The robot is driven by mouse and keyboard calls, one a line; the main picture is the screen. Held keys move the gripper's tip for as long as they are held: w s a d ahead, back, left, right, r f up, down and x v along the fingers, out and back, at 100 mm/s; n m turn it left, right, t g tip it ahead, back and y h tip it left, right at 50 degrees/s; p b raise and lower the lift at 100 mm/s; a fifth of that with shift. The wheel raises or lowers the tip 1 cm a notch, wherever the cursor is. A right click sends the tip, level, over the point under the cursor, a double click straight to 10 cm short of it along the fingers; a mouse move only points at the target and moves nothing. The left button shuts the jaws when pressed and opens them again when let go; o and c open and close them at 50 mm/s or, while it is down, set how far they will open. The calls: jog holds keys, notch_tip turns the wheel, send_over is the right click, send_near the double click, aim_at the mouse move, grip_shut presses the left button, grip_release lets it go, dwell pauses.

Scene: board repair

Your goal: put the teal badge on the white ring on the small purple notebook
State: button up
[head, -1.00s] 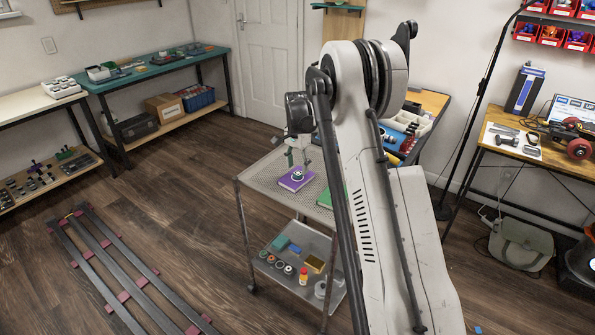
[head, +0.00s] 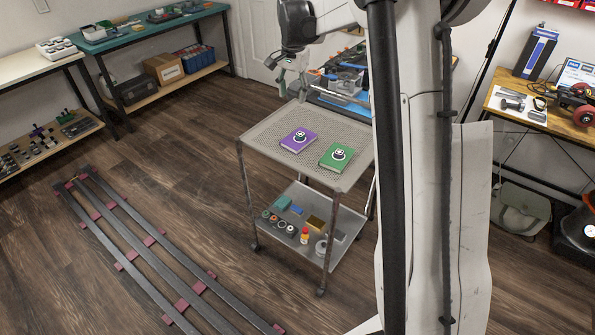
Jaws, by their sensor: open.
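The small purple notebook (head: 288,145) lies flat on the top shelf of a grey mesh cart (head: 262,139). A round white ring mark (head: 299,137) with a dark centre shows on its cover. I cannot make out a teal badge on it; details there are too small to tell. My gripper (head: 279,77) is above the far left corner of the cart, apart from the notebook, beyond it and slightly left. Its fingers are open, and I see nothing held between them.
A green notebook (head: 328,163) with a similar white mark (head: 339,153) lies right of the purple one. The cart's lower shelf holds small items, including a red-and-yellow bottle (head: 304,236). A blue-edged bench with tools (head: 345,100) stands behind the cart. Floor rails lie left.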

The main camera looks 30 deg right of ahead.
jog(key=s+a+r+n+t, duration=0.1)
jog(key=s+a+r+n, duration=0.1)
jog(key=s+a+r, duration=0.3)
jog(key=s+a+r+n+t, duration=0.1)
jog(key=s+a+r, duration=0.1)
jog(key=s, duration=0.4)
jog(key=s+a+r+n+t, duration=0.1)
jog(key=s+a+r+n, duration=0.1)
jog(key=s+a+r, duration=0.3)
jog(key=s+a+f+n+t, duration=0.1)
jog(key=s+a+f+n, duration=0.1)
jog(key=s, duration=0.5)
jog(key=s+a+f+n+t, duration=0.1)
jog(key=s+a+f+n, duration=0.1)
jog(key=s, duration=0.5)
jog(key=s+a+f+n+t, duration=0.1)
jog(key=s+f+n, duration=0.1)
jog(key=s, duration=0.5)
jog(key=shift+s+a+f, duration=0.3)
jog(key=shift+a+f, duration=0.1)
jog(key=shift+f, duration=0.4)
